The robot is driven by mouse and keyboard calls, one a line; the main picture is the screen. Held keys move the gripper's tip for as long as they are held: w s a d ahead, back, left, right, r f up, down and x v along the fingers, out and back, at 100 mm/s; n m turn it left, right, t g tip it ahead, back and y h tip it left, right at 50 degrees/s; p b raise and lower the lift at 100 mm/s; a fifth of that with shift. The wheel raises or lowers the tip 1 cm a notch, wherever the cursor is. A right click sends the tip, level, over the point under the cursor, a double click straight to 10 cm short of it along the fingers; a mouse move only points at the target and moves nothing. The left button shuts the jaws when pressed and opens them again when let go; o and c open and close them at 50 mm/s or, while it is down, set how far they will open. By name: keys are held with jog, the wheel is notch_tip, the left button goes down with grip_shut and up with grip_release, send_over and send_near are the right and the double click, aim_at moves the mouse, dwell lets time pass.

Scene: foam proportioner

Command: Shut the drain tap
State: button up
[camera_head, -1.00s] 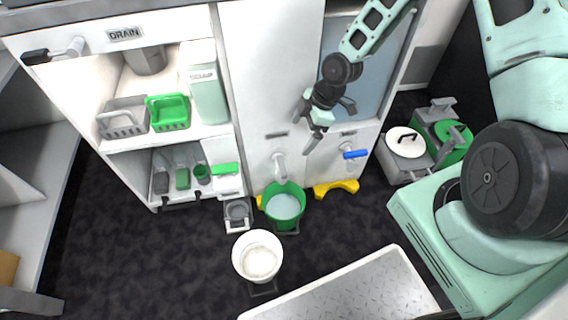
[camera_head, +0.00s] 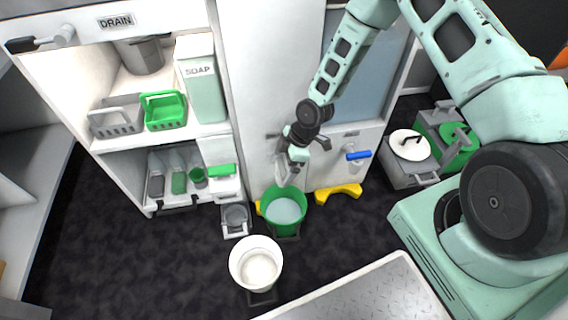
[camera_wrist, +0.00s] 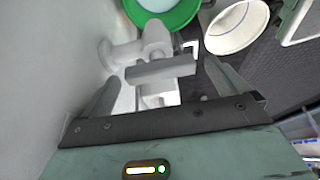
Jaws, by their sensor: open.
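A pale tap (camera_wrist: 150,42) on the cabinet front shows in the wrist view, with a grey bar-shaped handle (camera_wrist: 160,69) lying crosswise. It stands over a green bucket (camera_head: 285,212) holding pale liquid; the bucket rim (camera_wrist: 192,18) shows at the top of the wrist view. My gripper (camera_head: 291,168) is at this tap and hides most of it in the head view. In the wrist view my gripper (camera_wrist: 161,72) is open, with the handle between its two fingers; I cannot tell if they touch. A sign reading DRAIN (camera_head: 117,21) is at the top left, beside a black-handled lever (camera_head: 40,40).
A blue-handled tap (camera_head: 357,155) is on the panel to the right. A white bucket (camera_head: 256,262) and a grey container (camera_head: 236,218) stand on the dark floor. Yellow feet (camera_head: 338,193) stick out under the cabinet. Open shelves with baskets and a soap box (camera_head: 204,90) are left.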

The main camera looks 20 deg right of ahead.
jog(key=c, duration=1)
jog(key=m+p, duration=0.1)
jog(key=m, duration=0.1)
jog(key=m+t+p, duration=0.1)
jog(key=shift+s+a+r+m+h, duration=0.1)
jog(key=shift+s+r+m+h, duration=0.05)
jog(key=shift+m+h, duration=0.25)
jog(key=m+t+p, duration=0.1)
jog(key=m, duration=0.1)
jog(key=m+h+p, duration=0.1)
jog(key=m+p, duration=0.1)
jog(key=m, duration=0.1)
jog(key=shift+s+t, duration=0.1)
jog(key=shift+t, duration=0.3)
jog(key=m+h+p, duration=0.1)
jog(key=m, duration=0.1)
jog(key=m+t+h+p, duration=0.1)
jog(key=m, duration=0.2)
jog(key=shift+a, duration=0.15)
jog(key=shift+m+h+p, duration=0.8)
jog(key=shift+m+p, duration=0.1)
jog(key=shift+m, duration=1.2)
